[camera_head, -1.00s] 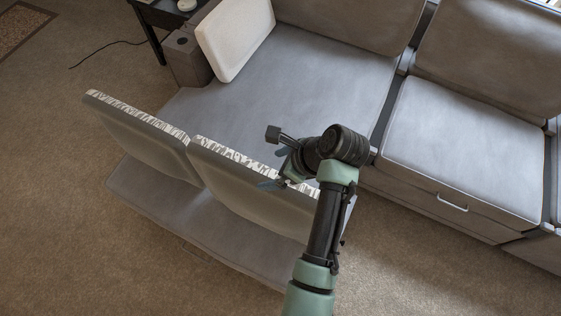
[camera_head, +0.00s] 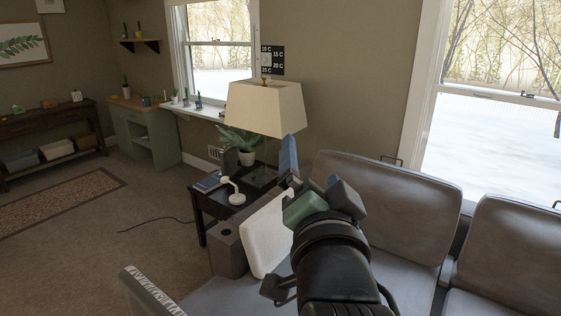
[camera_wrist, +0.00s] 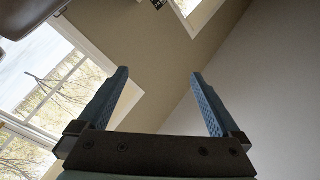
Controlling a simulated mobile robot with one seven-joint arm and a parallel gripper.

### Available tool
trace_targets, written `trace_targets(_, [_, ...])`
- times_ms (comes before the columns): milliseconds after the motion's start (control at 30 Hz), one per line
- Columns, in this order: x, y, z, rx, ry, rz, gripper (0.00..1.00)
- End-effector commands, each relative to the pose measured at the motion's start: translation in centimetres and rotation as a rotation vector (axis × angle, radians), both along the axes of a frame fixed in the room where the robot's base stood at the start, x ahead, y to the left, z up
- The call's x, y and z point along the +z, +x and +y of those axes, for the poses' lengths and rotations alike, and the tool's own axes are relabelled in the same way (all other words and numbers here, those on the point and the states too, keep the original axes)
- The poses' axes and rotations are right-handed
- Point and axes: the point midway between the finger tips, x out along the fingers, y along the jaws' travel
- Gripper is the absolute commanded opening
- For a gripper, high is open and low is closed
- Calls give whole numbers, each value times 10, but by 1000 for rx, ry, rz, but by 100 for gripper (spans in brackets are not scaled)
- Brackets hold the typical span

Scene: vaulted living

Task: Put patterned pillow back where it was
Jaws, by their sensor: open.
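A pale cushion (camera_head: 266,238) with a faint textured surface leans upright at the far left end of the grey sofa (camera_head: 225,298). It is the only loose pillow in view; I cannot tell whether it is the patterned pillow. My gripper (camera_head: 314,172) is raised in front of the sofa in the head view, overlapping the cushion's right side. Its blue fingers are open. In the wrist view the gripper (camera_wrist: 158,75) has nothing between its fingers and points up toward the wall, ceiling and window.
A dark side table (camera_head: 212,204) holds a lamp (camera_head: 265,108), a plant and a small white lamp. A grey box (camera_head: 228,250) stands beside the cushion. A zebra-striped edge (camera_head: 152,292) shows at lower left.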

Motion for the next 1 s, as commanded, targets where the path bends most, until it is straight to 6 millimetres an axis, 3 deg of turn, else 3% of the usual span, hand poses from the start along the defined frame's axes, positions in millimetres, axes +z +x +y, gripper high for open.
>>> trace_targets(33, [49,-19,10,-24,-143,-147,100])
trace_targets(100, [102,-49,21,-81,-321,-321,100])
trace_targets(200, [158,-92,33,-181,-511,-516,100])
trace_targets(300, [189,-125,40,-265,-629,-638,100])
trace_targets(467, [207,-148,44,-328,-699,-712,100])
trace_targets(1000, [206,-147,44,-328,-700,-710,100])
